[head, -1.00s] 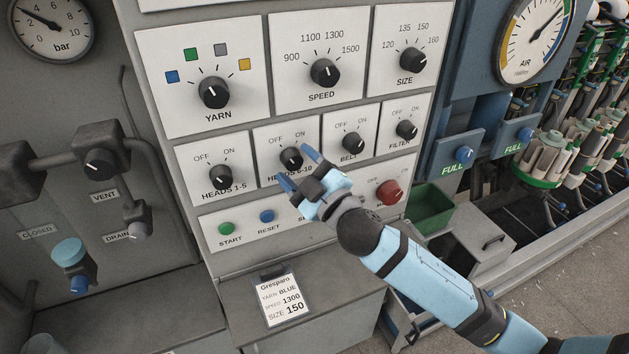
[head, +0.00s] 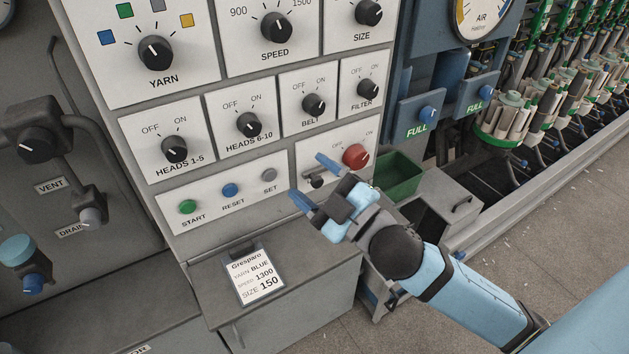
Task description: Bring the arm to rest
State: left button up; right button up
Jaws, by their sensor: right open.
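My right gripper (head: 309,182) is open and empty in the head view. It is in front of the lower right of the control panel, just left of and below the red knob (head: 356,156). Its fingers partly hide the panel plate with that knob and a small dark handle (head: 314,181). I cannot tell from this view how far the fingertips are from the panel. My right arm (head: 452,285) reaches in from the lower right. My left gripper is not in view.
The panel carries the HEADS 6-10 knob (head: 248,125), the SET button (head: 269,174) and other knobs. An order card (head: 255,277) lies on the ledge below. A green bin (head: 397,175) stands right of the gripper. The floor (head: 580,260) at the right is clear.

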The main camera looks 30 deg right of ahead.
dwell(0.3)
notch_tip(320, 180, down, 18)
jog(key=s+m+g+h+p, duration=0.2)
jog(key=m+g+h+p, duration=0.1)
jog(key=m+g, duration=0.25)
jog(key=s+a+f+m+g+p, duration=0.1)
jog(key=s+f+m+g, duration=0.2)
jog(key=s+f, duration=0.7)
notch_tip(320, 180, down, 4)
jog(key=shift+a+f+m+h+p, duration=0.1)
jog(key=shift+a+m+h+p, duration=0.2)
jog(key=shift+m, duration=0.45)
jog(key=shift+s, duration=0.1)
